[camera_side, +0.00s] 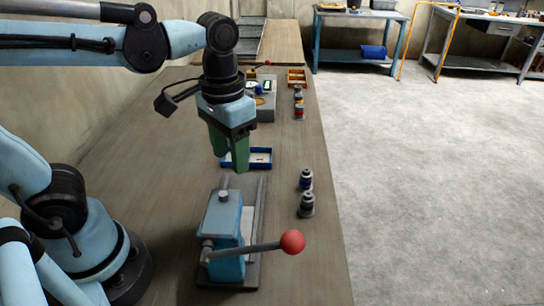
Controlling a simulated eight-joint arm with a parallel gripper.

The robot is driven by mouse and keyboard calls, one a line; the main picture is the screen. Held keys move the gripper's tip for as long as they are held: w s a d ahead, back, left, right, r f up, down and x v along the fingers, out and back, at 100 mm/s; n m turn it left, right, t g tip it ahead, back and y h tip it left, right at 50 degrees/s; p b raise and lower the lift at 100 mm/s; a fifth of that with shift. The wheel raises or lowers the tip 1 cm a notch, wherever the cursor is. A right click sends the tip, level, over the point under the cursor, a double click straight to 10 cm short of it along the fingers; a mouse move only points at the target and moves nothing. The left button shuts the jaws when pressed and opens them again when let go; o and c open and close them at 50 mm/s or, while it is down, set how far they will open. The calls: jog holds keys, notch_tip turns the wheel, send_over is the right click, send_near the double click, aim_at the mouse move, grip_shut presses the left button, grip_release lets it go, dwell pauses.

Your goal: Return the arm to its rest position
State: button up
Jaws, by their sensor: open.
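My gripper (230,158) has green fingers and points down above the wooden bench (150,150). Its fingers are apart, and I see nothing held between them. In the picture it stands just above a blue lever device (224,235) with a red ball (292,242) on its lever. A blue tray (262,156) lies behind the fingers and is partly hidden by them. I cannot tell the exact height of the fingers above the bench.
Farther back are a striped stack (298,101), a grey box (262,106) and an orange tray (296,77). The bench's right edge drops to open floor (430,190). A wall runs along the left.

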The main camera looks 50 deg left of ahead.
jog(key=shift+r, duration=0.1)
jog(key=shift+w+a+f+t, duration=0.4)
jog(key=shift+a+t, duration=0.4)
jog(key=shift+t, duration=0.4)
jog(key=shift+w+a+f+t, duration=0.25)
jog(key=shift+w+a+t, duration=0.3)
jog(key=shift+a+t, duration=0.5)
jog(key=shift+w+a+f+t, duration=0.4)
jog(key=shift+a+t, duration=0.2)
jog(key=shift+t, duration=0.75)
